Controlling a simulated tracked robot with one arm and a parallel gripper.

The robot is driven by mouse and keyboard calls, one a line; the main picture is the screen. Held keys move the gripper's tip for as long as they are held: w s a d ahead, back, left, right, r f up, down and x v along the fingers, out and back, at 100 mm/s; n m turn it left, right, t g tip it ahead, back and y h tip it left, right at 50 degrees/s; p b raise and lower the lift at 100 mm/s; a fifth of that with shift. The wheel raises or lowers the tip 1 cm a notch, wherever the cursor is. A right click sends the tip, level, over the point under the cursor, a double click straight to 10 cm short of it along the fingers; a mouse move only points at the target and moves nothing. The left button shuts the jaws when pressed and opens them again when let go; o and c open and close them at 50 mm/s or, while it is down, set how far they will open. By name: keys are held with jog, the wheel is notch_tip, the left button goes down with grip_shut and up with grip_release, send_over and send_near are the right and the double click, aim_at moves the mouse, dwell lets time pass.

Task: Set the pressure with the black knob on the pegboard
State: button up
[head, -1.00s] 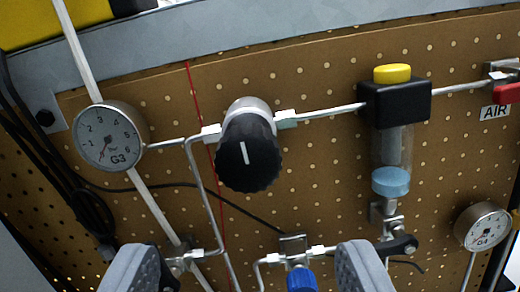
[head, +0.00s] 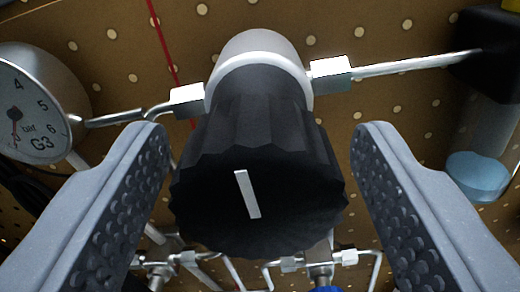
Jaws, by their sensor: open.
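The black knob (head: 247,195) with a white pointer line sits large in the middle of the head view. It is ribbed and mounted on a silver regulator body (head: 262,57) on the brown pegboard (head: 330,25). The pointer line is close to upright, its top leaning slightly left. My gripper (head: 258,150) is open, with one grey finger on each side of the knob. A gap shows between each finger and the knob. The gauge G3 (head: 38,105), marked in bar, is at the left edge, partly cut off. Its red-based needle is near the dial's left side.
Metal pipes (head: 415,64) run left and right from the regulator. A black block with a clear bowl and blue base (head: 478,175) stands at the right. Fittings (head: 290,264) and pipes lie below the knob. A thin red line (head: 161,40) crosses the board behind.

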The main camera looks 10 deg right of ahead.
jog(key=c, duration=1)
jog(key=shift+m+b, duration=0.3)
jog(key=shift+b, duration=0.1)
